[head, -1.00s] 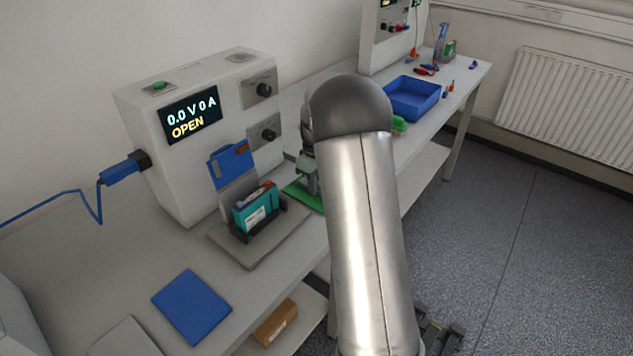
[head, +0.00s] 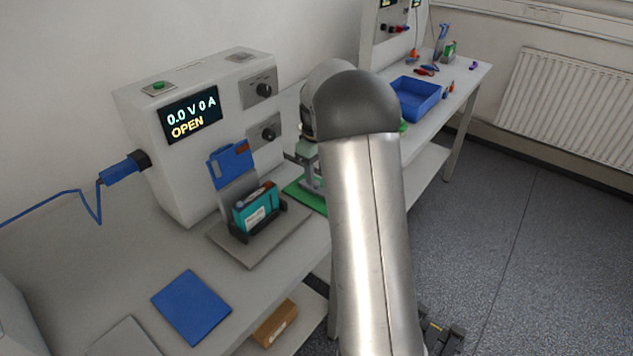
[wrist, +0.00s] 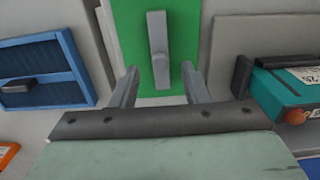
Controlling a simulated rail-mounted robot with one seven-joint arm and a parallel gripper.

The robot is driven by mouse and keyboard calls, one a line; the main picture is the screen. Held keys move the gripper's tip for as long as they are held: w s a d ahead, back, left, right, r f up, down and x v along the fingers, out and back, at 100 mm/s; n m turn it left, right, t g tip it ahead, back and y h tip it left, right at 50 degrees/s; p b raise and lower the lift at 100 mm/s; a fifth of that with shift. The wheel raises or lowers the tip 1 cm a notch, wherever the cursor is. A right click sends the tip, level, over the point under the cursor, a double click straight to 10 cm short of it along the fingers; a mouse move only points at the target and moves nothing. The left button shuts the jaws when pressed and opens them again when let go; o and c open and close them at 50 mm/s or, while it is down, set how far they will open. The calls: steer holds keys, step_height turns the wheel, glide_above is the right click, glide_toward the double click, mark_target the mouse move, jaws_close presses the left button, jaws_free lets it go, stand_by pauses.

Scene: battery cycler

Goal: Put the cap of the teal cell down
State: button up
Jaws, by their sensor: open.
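The teal cell (head: 256,213) stands in a dark holder on a grey plate in front of the cycler. In the wrist view the teal cell (wrist: 275,92) is at the right edge, with an orange knob on its near end. A slim grey piece, which looks like the cap (wrist: 157,50), lies on the green mat (wrist: 187,22). My gripper (wrist: 158,82) is open over the mat, its fingers apart on either side of the grey piece's near end. I see no contact between them. In the head view my arm partly hides my gripper and the mat.
The cycler (head: 225,85) reads 0.0 V 0 A OPEN. A blue flap (head: 231,165) stands behind the cell. A blue pad (head: 191,306) lies at the bench front. A blue bin (head: 416,97) sits farther along, and a blue-framed thing (wrist: 42,70) is left in the wrist view.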

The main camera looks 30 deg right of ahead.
mark_target(316, 183)
step_height(316, 183, up, 8)
steer(key=s+a+m, duration=0.3)
steer(key=s+a, duration=1)
steer(key=s, duration=0.4)
steer(key=s+a+f+m, duration=0.1)
steer(key=s+a+f, duration=0.1)
steer(key=s, duration=0.5)
steer(key=s+a+f+m, duration=0.1)
steer(key=s+a+f, duration=0.1)
steer(key=s, duration=0.6)
steer(key=shift+s+a+f, duration=0.25)
steer(key=shift+a+f, duration=0.05)
steer(key=shift+f, duration=0.55)
